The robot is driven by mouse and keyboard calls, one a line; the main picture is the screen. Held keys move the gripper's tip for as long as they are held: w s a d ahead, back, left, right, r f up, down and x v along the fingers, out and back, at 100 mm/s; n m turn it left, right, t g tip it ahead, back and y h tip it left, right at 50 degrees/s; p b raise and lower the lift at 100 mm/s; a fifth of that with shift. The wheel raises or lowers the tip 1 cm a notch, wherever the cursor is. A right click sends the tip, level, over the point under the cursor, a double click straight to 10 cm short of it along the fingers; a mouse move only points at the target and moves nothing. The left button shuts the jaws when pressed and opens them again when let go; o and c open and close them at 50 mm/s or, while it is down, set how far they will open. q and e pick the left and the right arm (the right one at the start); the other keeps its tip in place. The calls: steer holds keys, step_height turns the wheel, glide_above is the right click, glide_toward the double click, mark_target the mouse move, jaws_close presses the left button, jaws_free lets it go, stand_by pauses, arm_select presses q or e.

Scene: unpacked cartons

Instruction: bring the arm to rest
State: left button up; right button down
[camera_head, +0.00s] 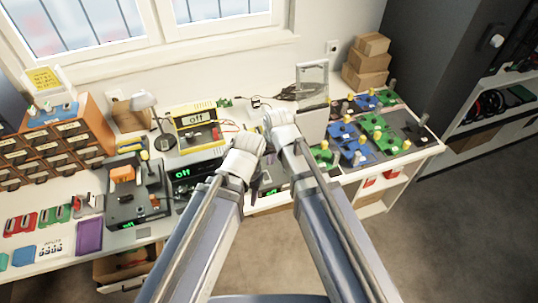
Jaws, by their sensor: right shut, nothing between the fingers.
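My two arms reach forward from the bottom of the head view, and their white wrists come close together over the front middle of the workbench (68,267). My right gripper (269,135) is small and partly hidden by its own wrist. It is shut and holds nothing. My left gripper (255,187) shows only as dark parts beside its wrist, near the bench's front edge. Whether its fingers are open or shut cannot be made out.
An orange drawer cabinet (92,124) is at left. Blue and green parts (357,150) lie at right. Cartons (368,62) are stacked at the back. Open floor (455,235) lies at lower right.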

steer(key=shift+s+r, duration=0.1)
steer(key=shift+r, duration=0.1)
steer(key=s+d+g+h, duration=0.2)
steer(key=s+d+g, duration=0.1)
steer(key=s, duration=1)
steer(key=shift+d+f, duration=0.2)
steer(key=shift+d, duration=0.4)
